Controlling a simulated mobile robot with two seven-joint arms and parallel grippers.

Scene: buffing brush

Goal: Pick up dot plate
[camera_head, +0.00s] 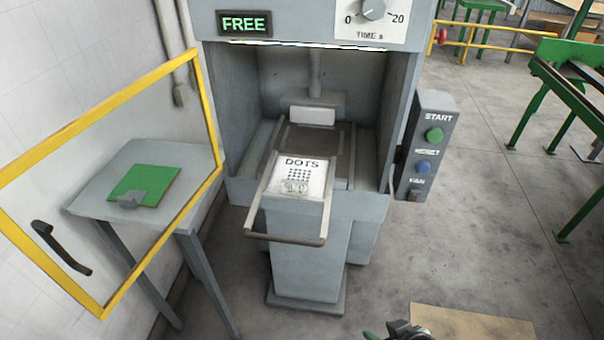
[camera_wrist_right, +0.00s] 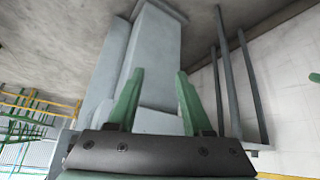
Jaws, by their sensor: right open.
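The dot plate (camera_head: 300,178) is a white plate marked "DOTS" with a grid of black dots and a small grey tab at its front. It lies on the pulled-out metal slide tray (camera_head: 285,237) of the grey machine. My right gripper (camera_head: 388,333) shows only partly at the bottom edge of the head view, well in front of and below the plate. In the right wrist view its two green fingers (camera_wrist_right: 160,73) are apart with nothing between them. The plate is not discernible in the wrist view. My left gripper is not in view.
The machine's yellow-framed door (camera_head: 205,95) stands open at the left, in front of a grey side table (camera_head: 95,190) bearing a green plate (camera_head: 150,184). A control box (camera_head: 428,140) is on the machine's right.

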